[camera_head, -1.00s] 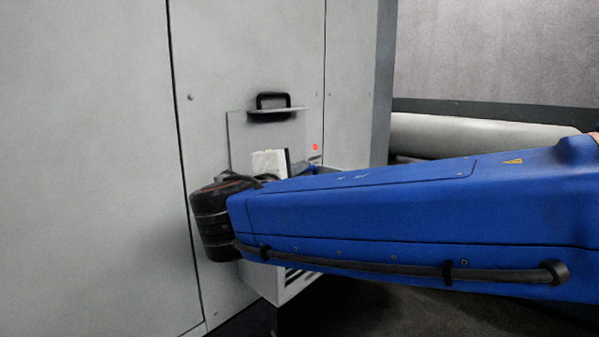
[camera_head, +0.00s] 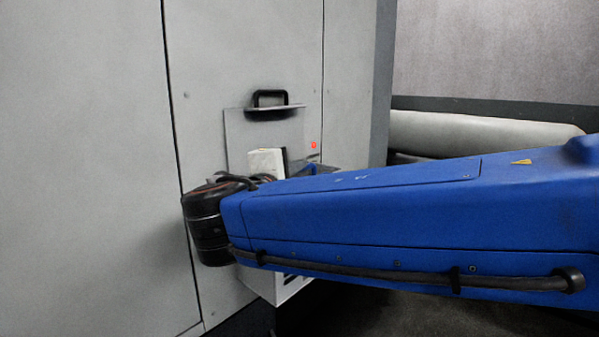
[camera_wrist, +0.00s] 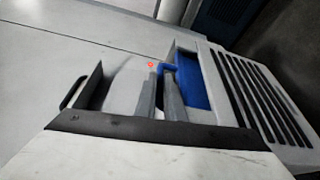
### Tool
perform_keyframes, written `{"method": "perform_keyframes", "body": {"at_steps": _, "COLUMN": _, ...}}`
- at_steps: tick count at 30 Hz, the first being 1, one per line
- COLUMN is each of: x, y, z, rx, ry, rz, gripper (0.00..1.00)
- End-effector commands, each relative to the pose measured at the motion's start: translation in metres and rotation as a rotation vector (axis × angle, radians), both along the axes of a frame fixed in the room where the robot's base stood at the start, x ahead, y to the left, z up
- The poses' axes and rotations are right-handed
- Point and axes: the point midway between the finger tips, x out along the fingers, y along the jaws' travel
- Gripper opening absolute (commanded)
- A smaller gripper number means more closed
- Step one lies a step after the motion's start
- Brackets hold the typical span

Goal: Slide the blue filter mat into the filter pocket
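The blue filter mat (camera_wrist: 192,82) shows in the wrist view inside the open top of the light grey filter pocket (camera_wrist: 213,85). A blue tab on its left side reaches between my gripper's fingertips (camera_wrist: 161,72). The two grey fingers are close together and appear shut on this tab. How deep the mat sits is hard to tell. In the head view, my arm hides the fingers and most of the pocket (camera_head: 275,288). Only a bit of the blue mat (camera_head: 308,169) shows above the arm.
The pocket is fixed to a grey machine cabinet (camera_head: 255,50). A plate with a black handle (camera_head: 270,98) juts out above it, left of the fingers in the wrist view. A red light (camera_head: 313,145) is close by. Dark louvre slots (camera_wrist: 262,100) line the pocket's front.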

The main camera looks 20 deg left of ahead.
Motion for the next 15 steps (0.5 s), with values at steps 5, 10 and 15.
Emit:
{"method": "perform_keyframes", "body": {"at_steps": 5, "x": -0.039, "y": 0.006, "z": -0.027, "rx": -0.039, "ry": 0.036, "rz": 0.013, "gripper": 0.28}}
{"method": "perform_keyframes", "body": {"at_steps": 10, "x": -0.068, "y": 0.007, "z": -0.021, "rx": -0.034, "ry": 0.030, "rz": 0.016, "gripper": 0.28}}
{"method": "perform_keyframes", "body": {"at_steps": 15, "x": -0.096, "y": 0.007, "z": -0.015, "rx": -0.028, "ry": 0.024, "rz": 0.017, "gripper": 0.16}}
